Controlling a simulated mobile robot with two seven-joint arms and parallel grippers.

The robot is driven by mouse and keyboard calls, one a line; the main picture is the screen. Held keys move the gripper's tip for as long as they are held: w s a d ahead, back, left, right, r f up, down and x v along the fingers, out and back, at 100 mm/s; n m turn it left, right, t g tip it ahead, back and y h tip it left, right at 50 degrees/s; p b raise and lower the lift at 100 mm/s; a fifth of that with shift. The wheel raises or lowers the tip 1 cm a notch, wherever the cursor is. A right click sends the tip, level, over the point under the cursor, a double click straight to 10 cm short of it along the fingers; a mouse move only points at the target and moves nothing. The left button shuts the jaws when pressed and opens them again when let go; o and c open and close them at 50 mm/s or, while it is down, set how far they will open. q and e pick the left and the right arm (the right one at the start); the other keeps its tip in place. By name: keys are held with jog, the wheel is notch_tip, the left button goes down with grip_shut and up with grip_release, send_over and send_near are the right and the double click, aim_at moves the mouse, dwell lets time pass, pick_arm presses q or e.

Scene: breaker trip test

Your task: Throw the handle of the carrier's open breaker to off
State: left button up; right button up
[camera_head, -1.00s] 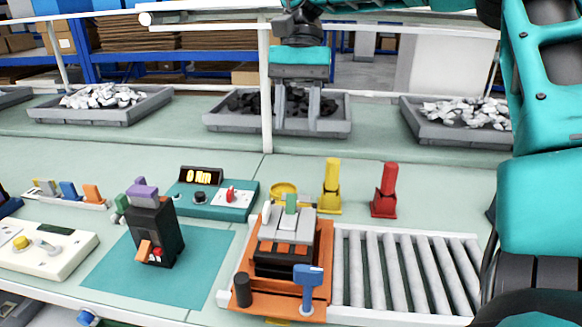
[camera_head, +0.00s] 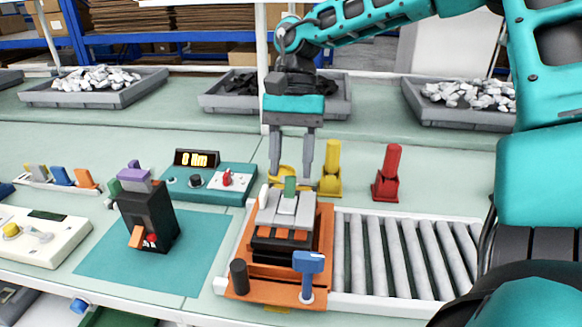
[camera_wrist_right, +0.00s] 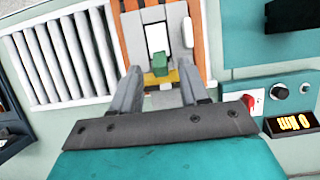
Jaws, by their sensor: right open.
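The orange carrier (camera_head: 321,246) sits at the near end of the roller track. The open breaker (camera_head: 300,217), grey with a black lower part, lies in it. Its green handle (camera_head: 291,188) stands up at the far end. My right gripper (camera_head: 291,172) is open, pointing down, just above and behind the handle. In the right wrist view, the handle (camera_wrist_right: 160,66) shows between the fingertips (camera_wrist_right: 159,76), with space on both sides. I cannot tell whether the fingers are level with it; no contact shows. My left gripper is not in view.
A black breaker (camera_head: 149,220) with an orange lever stands on a teal mat (camera_head: 104,255). A teal tester (camera_head: 216,190) with a display is left of the gripper. Yellow (camera_head: 331,168) and red (camera_head: 387,174) posts stand to its right. A blue-topped post (camera_head: 308,264) rises from the carrier's front.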

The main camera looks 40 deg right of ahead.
jog(key=shift+s+a+f, duration=0.2)
jog(key=shift+f, duration=0.4)
grip_shut()
